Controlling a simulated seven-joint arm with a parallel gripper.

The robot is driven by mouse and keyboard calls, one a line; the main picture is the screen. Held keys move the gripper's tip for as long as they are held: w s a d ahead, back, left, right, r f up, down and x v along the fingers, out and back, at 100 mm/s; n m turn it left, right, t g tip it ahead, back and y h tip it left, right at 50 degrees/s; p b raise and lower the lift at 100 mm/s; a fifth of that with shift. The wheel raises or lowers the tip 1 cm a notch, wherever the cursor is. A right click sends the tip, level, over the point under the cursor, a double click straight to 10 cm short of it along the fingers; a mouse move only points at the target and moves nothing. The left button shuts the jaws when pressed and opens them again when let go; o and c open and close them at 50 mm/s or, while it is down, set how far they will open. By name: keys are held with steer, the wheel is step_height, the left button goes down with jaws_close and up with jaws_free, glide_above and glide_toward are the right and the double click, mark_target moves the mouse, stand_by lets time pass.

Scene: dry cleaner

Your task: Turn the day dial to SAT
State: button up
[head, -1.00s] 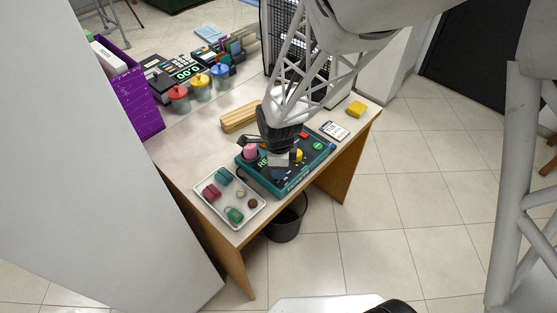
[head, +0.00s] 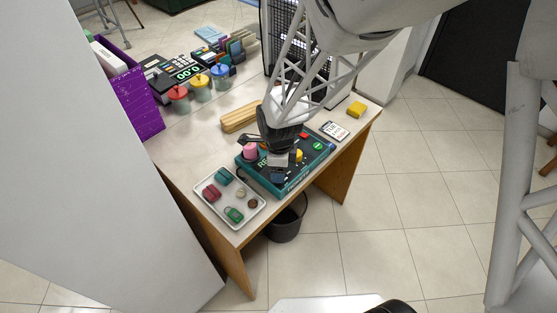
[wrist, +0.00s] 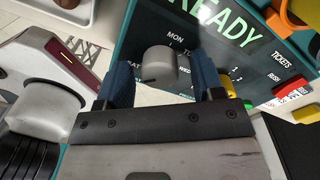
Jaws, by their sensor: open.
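The teal machine (head: 277,192) with a dark panel lies near the front of the table. In the wrist view its grey day dial (wrist: 160,66) is a round knob with a short dark mark, which looks turned toward the lower left. MON reads above the dial; part of WED shows at right and letters that look like SAT at left, half hidden by a finger. My gripper (wrist: 163,78) is open, its blue fingertips one on each side of the dial; whether they touch it I cannot tell. In the head view my gripper (head: 279,165) hides the dial.
A white tray (head: 232,222) with small coloured items is at the machine's front left. A bin (head: 285,226) is below.

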steer(key=shift+w+r, duration=0.15)
steer(key=shift+r, duration=3.75)
steer(key=shift+d+r, duration=0.1)
steer(key=shift+d+r, duration=0.2)
steer(key=shift+r, duration=0.05)
steer(key=s+d+r+n+t, duration=0.3)
steer(key=s+d+r+n, duration=1.3)
steer(key=r+n, duration=0.3)
steer(key=shift+s+r, duration=0.2)
steer(key=shift+s, duration=0.55)
steer(key=shift+d, duration=0.1)
steer(key=shift+c, duration=0.4)
